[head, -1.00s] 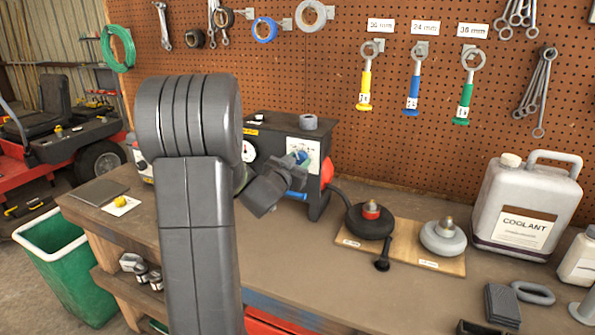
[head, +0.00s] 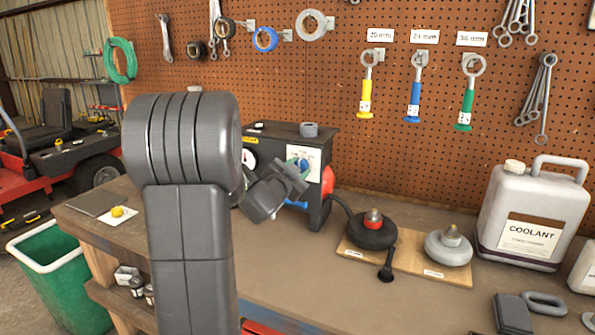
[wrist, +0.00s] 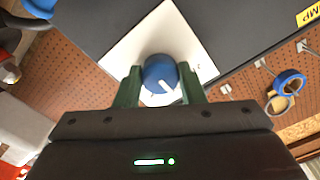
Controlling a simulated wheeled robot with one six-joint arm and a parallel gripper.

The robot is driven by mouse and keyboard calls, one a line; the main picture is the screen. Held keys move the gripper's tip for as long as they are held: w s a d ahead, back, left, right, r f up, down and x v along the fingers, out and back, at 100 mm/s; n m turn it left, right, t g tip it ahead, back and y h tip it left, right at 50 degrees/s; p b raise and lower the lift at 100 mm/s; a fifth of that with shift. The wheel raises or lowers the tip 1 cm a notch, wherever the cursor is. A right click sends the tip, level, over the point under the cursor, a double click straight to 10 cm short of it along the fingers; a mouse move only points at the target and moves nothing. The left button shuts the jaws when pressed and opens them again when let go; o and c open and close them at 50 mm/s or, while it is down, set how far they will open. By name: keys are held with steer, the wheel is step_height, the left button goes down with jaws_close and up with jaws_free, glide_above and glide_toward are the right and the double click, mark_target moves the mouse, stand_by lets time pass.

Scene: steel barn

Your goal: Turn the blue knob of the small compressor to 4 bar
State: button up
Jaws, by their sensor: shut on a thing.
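The small compressor (head: 318,152) is a dark box on the bench, partly hidden behind my arm in the head view. Its blue knob (wrist: 158,69) sits on a white plate (wrist: 122,52) and has a white pointer mark, which points down and slightly right in the wrist view. My gripper (wrist: 160,86) is shut on the knob, with one green finger on each side. In the head view my gripper (head: 300,172) is at the compressor's front, and the knob shows only in part. A gauge (head: 248,158) is mostly hidden by my arm; its reading cannot be made out.
A wooden board (head: 400,262) with a black and a grey round fitting lies right of the compressor. A white coolant jug (head: 515,215) stands farther right. A yellow knob on a white card (head: 112,219) lies at left.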

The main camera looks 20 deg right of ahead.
steer(key=o, duration=1)
steer(key=b+v, duration=0.1)
steer(key=v, duration=1.2)
steer(key=shift+s+a, duration=0.25)
steer(key=shift+s, duration=0.05)
steer(key=shift+w+d, duration=0.1)
steer(key=p+x, duration=0.1)
steer(key=x, duration=1.2)
steer(key=shift+w+d, duration=0.2)
steer(key=shift+w, duration=0.05)
